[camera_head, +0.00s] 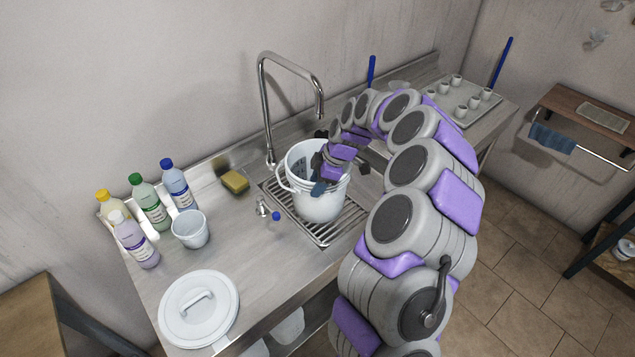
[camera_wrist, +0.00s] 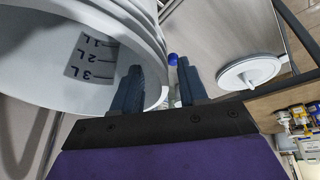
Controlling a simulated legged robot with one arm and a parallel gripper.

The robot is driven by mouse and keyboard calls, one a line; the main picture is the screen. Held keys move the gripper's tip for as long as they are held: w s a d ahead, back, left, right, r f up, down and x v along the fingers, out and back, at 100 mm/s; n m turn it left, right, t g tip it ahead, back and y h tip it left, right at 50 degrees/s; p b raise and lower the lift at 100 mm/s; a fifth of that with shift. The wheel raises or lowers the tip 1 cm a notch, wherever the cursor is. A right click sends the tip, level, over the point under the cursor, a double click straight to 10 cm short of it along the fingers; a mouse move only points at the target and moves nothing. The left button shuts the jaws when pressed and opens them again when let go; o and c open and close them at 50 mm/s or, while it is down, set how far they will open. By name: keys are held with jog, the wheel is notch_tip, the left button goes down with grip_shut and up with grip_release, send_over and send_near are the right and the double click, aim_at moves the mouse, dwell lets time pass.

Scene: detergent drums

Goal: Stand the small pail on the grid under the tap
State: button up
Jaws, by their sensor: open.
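Litre marks show on the pail (camera_wrist: 85,55) in the wrist view. My gripper (camera_head: 318,172) is at the pail's right rim with its jaws open. In the wrist view my gripper (camera_wrist: 158,75) has one finger overlapping the pail's wall and the other beyond its edge; I cannot tell whether they touch it. A smaller white tub (camera_head: 190,231) stands on the counter to the left.
Several bottles (camera_head: 150,205) stand at the counter's left end, near a white lid (camera_head: 199,308). A yellow sponge (camera_head: 235,182) lies left of the tap. A blue-tipped valve (camera_head: 276,216) is beside the grid. A tray of cups (camera_head: 468,110) sits at the far right.

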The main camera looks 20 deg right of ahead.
jog(key=shift+r, duration=0.1)
jog(key=p+v, duration=0.1)
jog(key=v, duration=1.6)
jog(key=shift+p, duration=0.35)
